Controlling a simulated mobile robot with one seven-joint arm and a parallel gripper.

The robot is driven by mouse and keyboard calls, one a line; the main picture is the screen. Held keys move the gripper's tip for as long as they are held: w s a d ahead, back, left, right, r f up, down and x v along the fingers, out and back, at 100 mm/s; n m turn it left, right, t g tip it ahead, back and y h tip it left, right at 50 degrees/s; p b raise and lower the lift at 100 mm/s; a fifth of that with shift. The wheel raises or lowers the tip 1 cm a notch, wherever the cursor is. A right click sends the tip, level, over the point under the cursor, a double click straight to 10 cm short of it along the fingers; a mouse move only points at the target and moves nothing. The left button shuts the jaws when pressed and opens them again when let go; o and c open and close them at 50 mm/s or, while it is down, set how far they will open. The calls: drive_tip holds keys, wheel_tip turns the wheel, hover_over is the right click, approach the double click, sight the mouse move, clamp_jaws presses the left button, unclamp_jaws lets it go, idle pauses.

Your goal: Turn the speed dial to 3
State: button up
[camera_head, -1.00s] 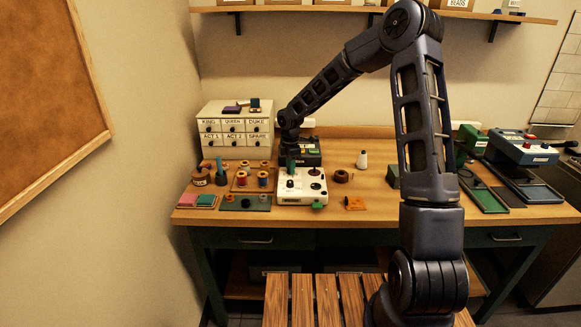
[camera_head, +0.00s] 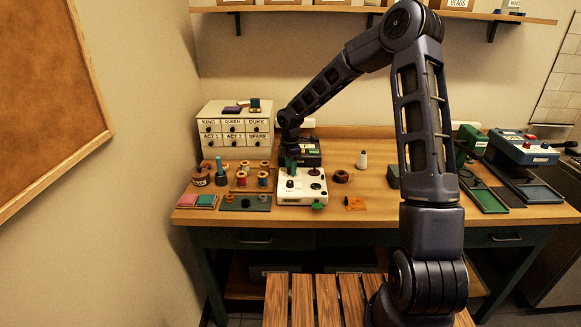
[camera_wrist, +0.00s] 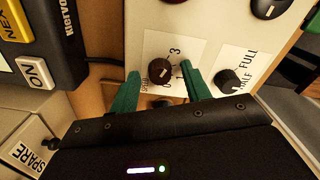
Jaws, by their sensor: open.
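The dark brown speed dial (camera_wrist: 165,71) sits on a white label with a printed 3 beside it, in the wrist view. A short light pointer line shows on its face. My gripper (camera_wrist: 161,76) is open, its two green fingers standing on either side of this dial; I cannot tell whether they touch it. Part of the label's lettering is hidden by the dial and fingers. The dial belongs to a white control box (camera_head: 302,197), and my gripper (camera_head: 291,163) is over its left part in the head view.
A second black dial (camera_wrist: 228,80), marked HALF and FULL, stands close to the right finger. A dark knob (camera_wrist: 268,7) is farther up. Thread spools (camera_head: 263,179) and a green mat (camera_head: 240,203) crowd the table left of the control box.

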wheel_tip(320, 180, up, 11)
idle(0.5)
drive_tip(key=shift+f, duration=0.1)
drive_tip(key=s+d+r+m+t+h, duration=0.1)
drive_tip(key=s+d+r+m, duration=0.55)
drive_tip(key=s+d, duration=0.2)
drive_tip(key=s+d+r+m+t+h, duration=0.1)
drive_tip(key=s+d+r+m, duration=0.5)
drive_tip(key=d, duration=0.4)
drive_tip(key=s+d+r+m+t+y, duration=0.1)
drive_tip(key=s+d+m, duration=0.4)
drive_tip(key=s, duration=0.5)
drive_tip(key=s+d+r+m+t+y, duration=0.1)
drive_tip(key=s+d+m, duration=0.4)
drive_tip(key=s, duration=0.5)
drive_tip(key=shift+d+r+t, duration=0.15)
drive_tip(key=shift+d+t, duration=0.15)
drive_tip(key=shift+d, duration=0.25)
